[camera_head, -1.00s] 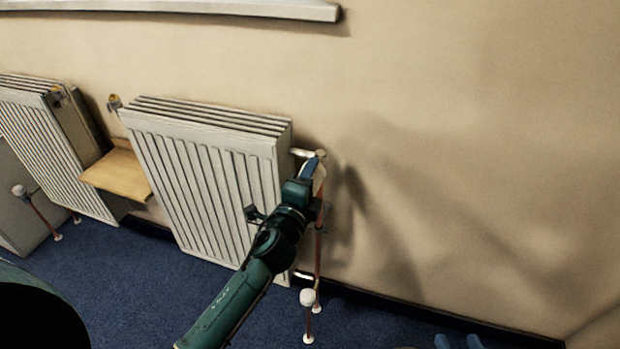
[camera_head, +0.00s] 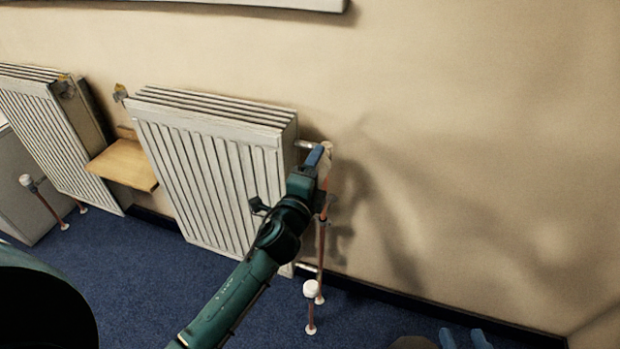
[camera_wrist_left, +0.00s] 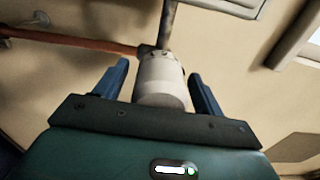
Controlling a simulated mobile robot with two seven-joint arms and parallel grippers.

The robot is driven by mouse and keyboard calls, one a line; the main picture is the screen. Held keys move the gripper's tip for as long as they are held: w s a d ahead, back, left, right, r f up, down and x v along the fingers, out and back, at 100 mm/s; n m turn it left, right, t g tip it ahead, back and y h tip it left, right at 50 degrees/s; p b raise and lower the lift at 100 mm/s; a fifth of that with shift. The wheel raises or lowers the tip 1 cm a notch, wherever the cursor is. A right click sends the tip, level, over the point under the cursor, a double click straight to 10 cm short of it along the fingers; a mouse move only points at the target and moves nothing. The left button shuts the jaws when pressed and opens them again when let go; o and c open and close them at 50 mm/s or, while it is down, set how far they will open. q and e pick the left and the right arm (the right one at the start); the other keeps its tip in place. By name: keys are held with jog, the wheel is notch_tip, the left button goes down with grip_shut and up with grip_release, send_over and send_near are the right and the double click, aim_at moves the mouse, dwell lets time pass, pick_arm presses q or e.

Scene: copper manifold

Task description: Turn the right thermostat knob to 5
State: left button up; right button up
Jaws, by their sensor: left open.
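A white thermostat knob (camera_wrist_left: 162,82) sits between the two blue fingers of my left gripper (camera_wrist_left: 162,84) in the left wrist view, with a gap on each side. In the head view this knob (camera_head: 327,150) is at the upper right corner of the right radiator, partly hidden behind my left gripper (camera_head: 318,158). The left gripper is open around the knob. I cannot read any number on the knob. My right gripper (camera_head: 464,338) shows only its blue fingertips at the bottom edge, apart and empty.
The right radiator (camera_head: 205,165) stands against the beige wall, with a copper pipe (camera_head: 321,245) down its right side. A wooden shelf (camera_head: 122,165) and another radiator (camera_head: 50,130) are at left. The wall at right is clear.

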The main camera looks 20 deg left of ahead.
pick_arm(q)
jog(key=s, duration=1.3)
jog(key=shift+a, duration=0.2)
pick_arm(e)
jog(key=shift+a+f, duration=0.15)
jog(key=shift+f, duration=0.05)
